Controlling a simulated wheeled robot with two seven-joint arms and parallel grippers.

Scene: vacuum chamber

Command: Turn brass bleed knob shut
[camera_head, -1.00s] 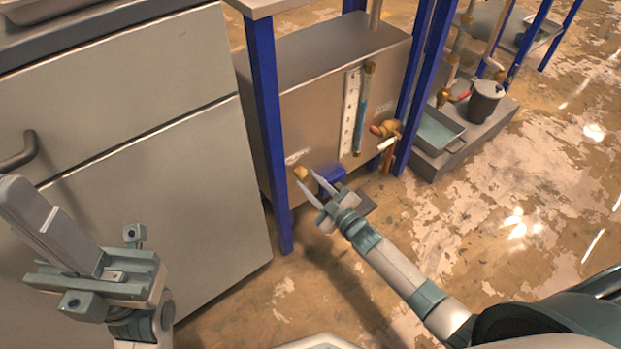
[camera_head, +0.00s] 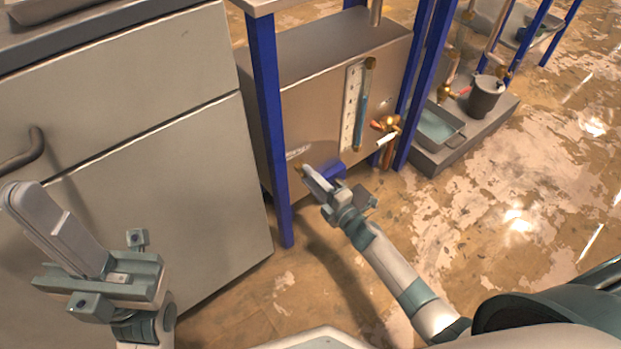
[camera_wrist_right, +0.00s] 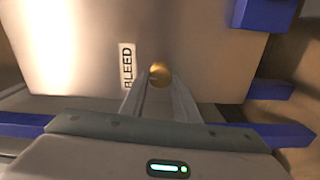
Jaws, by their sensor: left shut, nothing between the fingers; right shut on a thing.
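The brass bleed knob (camera_wrist_right: 160,75) sits low on the front of the metal tank, beside a white label reading BLEED (camera_wrist_right: 127,66). My right gripper (camera_wrist_right: 158,84) is shut on the knob, with one finger on each side of it in the right wrist view. In the head view my right gripper (camera_head: 315,180) reaches the tank's lower front, and its fingers hide most of the knob. How far the knob is turned cannot be told. My left gripper (camera_head: 22,192) is shut and empty at the left, in front of the grey cabinet.
The tank (camera_head: 310,110) stands between blue frame posts (camera_head: 268,120). A sight gauge (camera_head: 360,105) and a brass valve (camera_head: 388,125) are on its front, right of the knob. The grey cabinet (camera_head: 190,180) stands at left. Open floor (camera_head: 460,230) lies at right.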

